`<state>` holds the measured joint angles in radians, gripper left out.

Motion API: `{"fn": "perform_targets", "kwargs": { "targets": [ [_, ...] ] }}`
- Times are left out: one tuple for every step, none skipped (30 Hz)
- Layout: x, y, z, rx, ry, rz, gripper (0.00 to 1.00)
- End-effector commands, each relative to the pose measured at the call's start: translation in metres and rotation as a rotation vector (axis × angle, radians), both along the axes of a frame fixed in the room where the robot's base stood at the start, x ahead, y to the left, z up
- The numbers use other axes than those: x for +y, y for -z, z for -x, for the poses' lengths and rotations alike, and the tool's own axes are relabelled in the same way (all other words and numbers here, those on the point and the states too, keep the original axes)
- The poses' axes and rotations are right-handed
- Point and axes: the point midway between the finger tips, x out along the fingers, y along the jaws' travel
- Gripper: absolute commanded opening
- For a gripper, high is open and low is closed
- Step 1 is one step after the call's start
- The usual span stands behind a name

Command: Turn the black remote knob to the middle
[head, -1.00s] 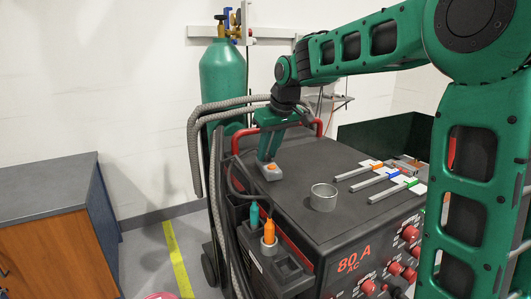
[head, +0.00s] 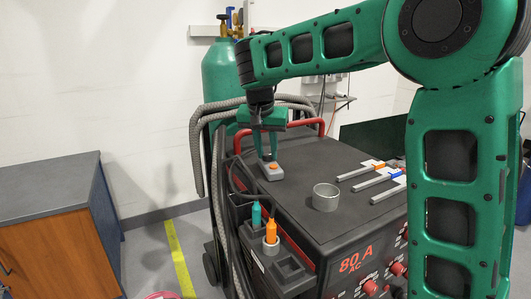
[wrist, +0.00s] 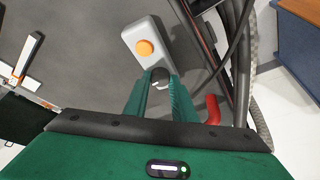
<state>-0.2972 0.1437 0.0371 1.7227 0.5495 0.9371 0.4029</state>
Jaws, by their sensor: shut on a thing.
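The small grey remote (head: 272,174) lies on the dark top of the welding machine, near its left edge. An orange button (wrist: 144,48) sits on it. The black remote knob (wrist: 158,74) shows at the remote's lower end in the wrist view, with a pale mark on its lower side. My gripper (wrist: 156,82) points down at the remote, its fingers on either side of the knob and shut on it. In the head view my gripper (head: 267,159) stands nearly upright over the remote, and its fingers hide the knob.
A grey metal ring (head: 326,198) stands right of the remote. Grey bars (head: 372,181) with coloured tabs lie further right. A red handle (head: 321,127) and hoses (head: 198,150) are behind and left. Teal (head: 256,214) and orange (head: 270,232) pieces stand in a side holder.

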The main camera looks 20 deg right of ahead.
Motion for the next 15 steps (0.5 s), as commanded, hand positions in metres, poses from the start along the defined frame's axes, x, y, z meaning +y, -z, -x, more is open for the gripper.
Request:
{"fn": "perform_targets", "kwargs": {
  "targets": [
    [0.0015,0.0005,-0.0008,0.0,0.03,0.0,0.01],
    [0.0013,0.0005,-0.0008,0.001,0.05,0.0,0.01],
    [0.0016,0.0004,-0.0011,0.001,0.073,0.0,0.01],
    [0.0016,0.0002,-0.0011,0.0,0.09,0.001,0.01],
    [0.0019,0.0001,-0.0011,0.0,0.105,0.0,0.01],
    [0.0019,0.0001,-0.0011,0.0,0.122,0.0,0.01],
    [0.002,0.0002,-0.0013,0.0,0.134,0.001,0.01],
    [0.002,0.0003,-0.0014,0.0,0.146,0.0,0.01],
    [0.0019,0.0002,-0.0015,0.0,0.161,0.0,0.01],
    [0.0019,0.0002,-0.0016,0.0,0.17,0.0,0.01],
    [0.002,0.0002,-0.0017,0.001,0.178,0.0,0.01],
    [0.0019,0.0002,-0.0015,0.001,0.187,0.0,0.01],
    [0.0017,0.0002,-0.0014,0.001,0.193,0.0,0.01],
    [0.0017,0.0002,-0.0014,0.001,0.198,0.0,0.01],
    [0.0017,0.0001,-0.0014,0.001,0.204,0.0,0.01]
  ]
}}
